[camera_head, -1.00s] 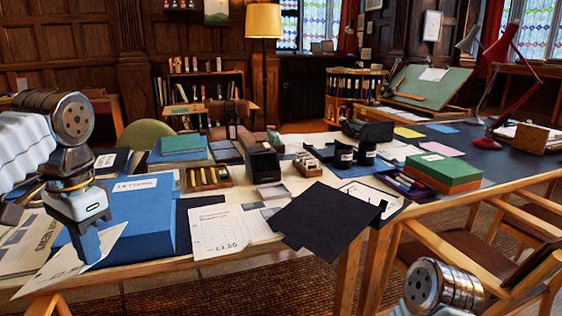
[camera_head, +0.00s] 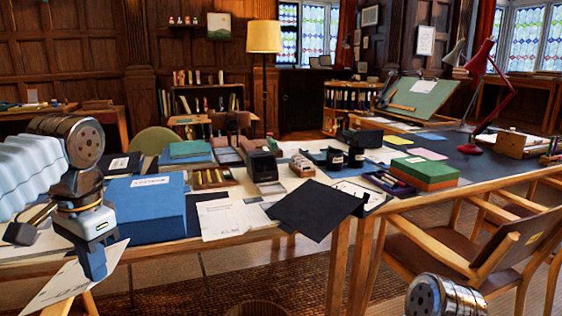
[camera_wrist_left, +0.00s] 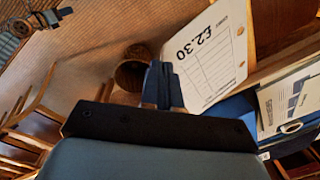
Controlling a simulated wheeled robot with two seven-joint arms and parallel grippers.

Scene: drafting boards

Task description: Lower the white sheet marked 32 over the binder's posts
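My left gripper (camera_head: 93,268) points down in front of the table's near edge, left of the blue box. It is shut on the edge of a white sheet (camera_head: 68,287), which hangs tilted in the air, clear of the table. In the left wrist view the closed fingers (camera_wrist_left: 162,88) meet the sheet (camera_wrist_left: 212,62). It shows a ruled table, punched holes along one edge and a large mark that reads like "£2.30", not 32. I cannot make out the binder or its posts. Only the wrist of my right arm shows at the bottom right; its fingers are out of frame.
The blue box (camera_head: 150,212) stands near the table's edge. Another white sheet (camera_head: 222,220) and a dark sheet (camera_head: 312,210) overhang that edge. A green and orange box (camera_head: 425,172) sits farther right. A chair (camera_head: 470,240) and a waste basket (camera_wrist_left: 132,72) stand on the floor.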

